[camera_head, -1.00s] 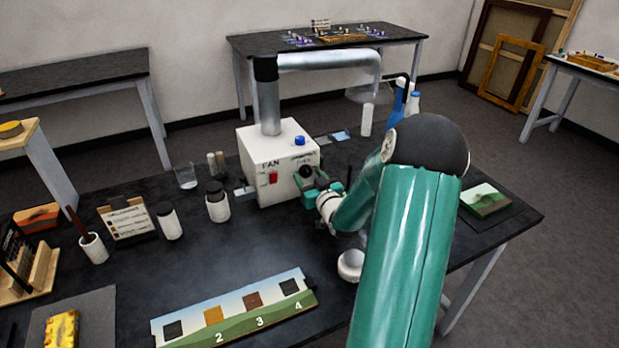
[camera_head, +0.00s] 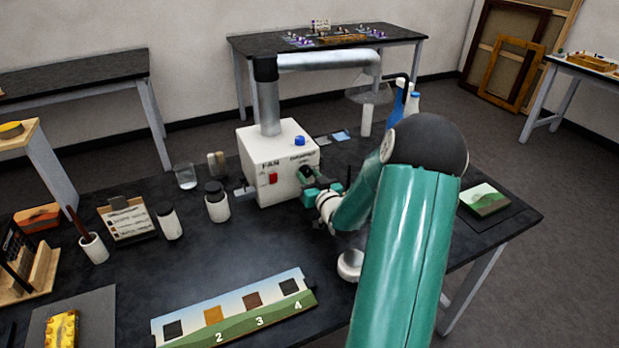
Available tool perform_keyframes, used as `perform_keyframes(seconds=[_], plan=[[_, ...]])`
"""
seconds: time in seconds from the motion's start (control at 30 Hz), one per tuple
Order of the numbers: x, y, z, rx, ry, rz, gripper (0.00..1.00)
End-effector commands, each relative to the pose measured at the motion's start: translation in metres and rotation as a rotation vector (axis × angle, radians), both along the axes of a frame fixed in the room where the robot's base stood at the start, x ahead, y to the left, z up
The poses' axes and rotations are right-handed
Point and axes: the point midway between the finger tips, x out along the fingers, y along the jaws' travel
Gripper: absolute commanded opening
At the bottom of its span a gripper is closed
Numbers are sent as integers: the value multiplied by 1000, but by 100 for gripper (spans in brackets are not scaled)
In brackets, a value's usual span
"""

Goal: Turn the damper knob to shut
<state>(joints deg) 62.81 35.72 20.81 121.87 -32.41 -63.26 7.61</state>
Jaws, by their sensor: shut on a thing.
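The white fan box (camera_head: 262,158) stands on the black worktable, with a red switch (camera_head: 273,178) under the word FAN and a blue knob on top (camera_head: 299,140). The dark damper knob (camera_head: 305,172) is on the right part of its front face, partly covered by my gripper. My gripper (camera_head: 312,183), at the end of the green arm, is shut on the damper knob. The knob's pointer and exact angle are too small and too covered to read.
A silver duct (camera_head: 325,61) rises from the box and bends right to a clear hood (camera_head: 369,92). Jars (camera_head: 217,206) and a glass (camera_head: 186,176) stand left of the box. A numbered painted strip (camera_head: 237,309) lies in front. Blue bottles (camera_head: 398,103) stand behind my arm.

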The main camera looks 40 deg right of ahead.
Motion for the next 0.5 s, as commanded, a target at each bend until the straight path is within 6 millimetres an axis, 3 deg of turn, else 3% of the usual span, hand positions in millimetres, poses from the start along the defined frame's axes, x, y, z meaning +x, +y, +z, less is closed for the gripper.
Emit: perform_keyframes(seconds=[0.5], plan=[[1, 1, 0, 417, -121, 0, 10]])
